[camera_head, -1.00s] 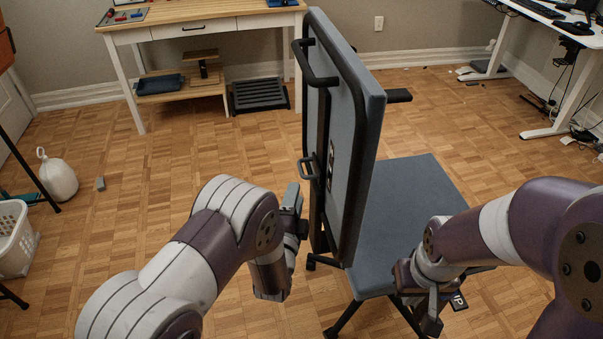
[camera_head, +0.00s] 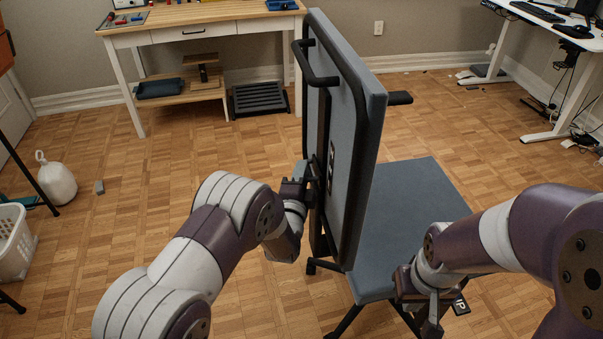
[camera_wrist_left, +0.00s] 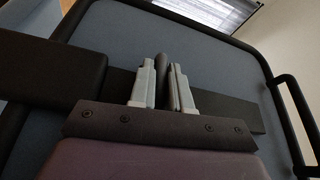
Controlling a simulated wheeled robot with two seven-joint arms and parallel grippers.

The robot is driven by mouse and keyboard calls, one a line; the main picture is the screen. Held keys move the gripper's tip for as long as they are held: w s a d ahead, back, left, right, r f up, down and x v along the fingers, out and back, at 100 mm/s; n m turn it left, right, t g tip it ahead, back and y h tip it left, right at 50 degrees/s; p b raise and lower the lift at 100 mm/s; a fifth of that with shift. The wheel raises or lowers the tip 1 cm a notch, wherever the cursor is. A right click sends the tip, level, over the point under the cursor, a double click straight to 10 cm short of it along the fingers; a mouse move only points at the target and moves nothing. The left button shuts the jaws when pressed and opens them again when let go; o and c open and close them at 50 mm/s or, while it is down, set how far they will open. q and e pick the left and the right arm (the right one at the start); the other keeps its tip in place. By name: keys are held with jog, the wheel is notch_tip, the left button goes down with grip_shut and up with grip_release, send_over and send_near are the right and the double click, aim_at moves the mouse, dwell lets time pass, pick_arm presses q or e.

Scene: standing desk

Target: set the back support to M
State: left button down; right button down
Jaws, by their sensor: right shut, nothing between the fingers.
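The chair's grey-blue backrest (camera_head: 345,130) stands upright with a dark frame, its rear facing left. A small dark handle (camera_head: 311,172) sits on the dark upright bar behind it. My left gripper (camera_head: 303,185) is at this handle. In the left wrist view, the left gripper's fingers (camera_wrist_left: 163,90) stand on both sides of the dark handle bar (camera_wrist_left: 163,72) and look closed on it. A small label plate (camera_head: 331,167) is on the backrest's rear; its marks are too small to read.
The grey-blue seat (camera_head: 405,215) is right of the backrest. A larger upper bar handle (camera_head: 318,70) juts out above my left gripper. A wooden workbench (camera_head: 210,18) and a white desk (camera_head: 560,40) stand behind.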

pick_arm(q)
notch_tip(320, 180, up, 6)
jog(key=p, duration=0.3)
jog(key=shift+f, duration=0.5)
jog(key=c, duration=1.2)
grip_release()
jog(key=shift+o, duration=0.2)
jog(key=s+a+p, duration=0.1)
jog(key=s+a, duration=0.1)
jog(key=s, duration=1)
jog(key=shift+s+f, duration=0.3)
jog(key=shift+f, duration=0.15)
